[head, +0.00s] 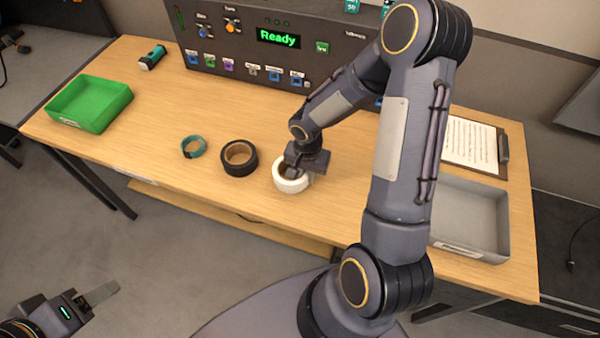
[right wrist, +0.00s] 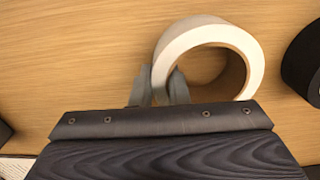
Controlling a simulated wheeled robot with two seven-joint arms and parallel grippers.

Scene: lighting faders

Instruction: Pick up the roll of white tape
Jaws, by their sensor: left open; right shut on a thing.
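My right gripper (head: 297,170) is at the roll's rim. Its two fingers (right wrist: 161,85) pinch the roll's wall, one inside the hole and one outside. The roll appears to rest on the table still. My left gripper (head: 98,295) is open and empty, off the table at the lower left.
A black tape roll (head: 239,171) and a small teal roll (head: 186,154) lie left of the white tape. A green tray (head: 122,104) is at the left and a grey tray (head: 498,254) at the right. A control panel showing "Ready" (head: 278,38) stands along the back.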

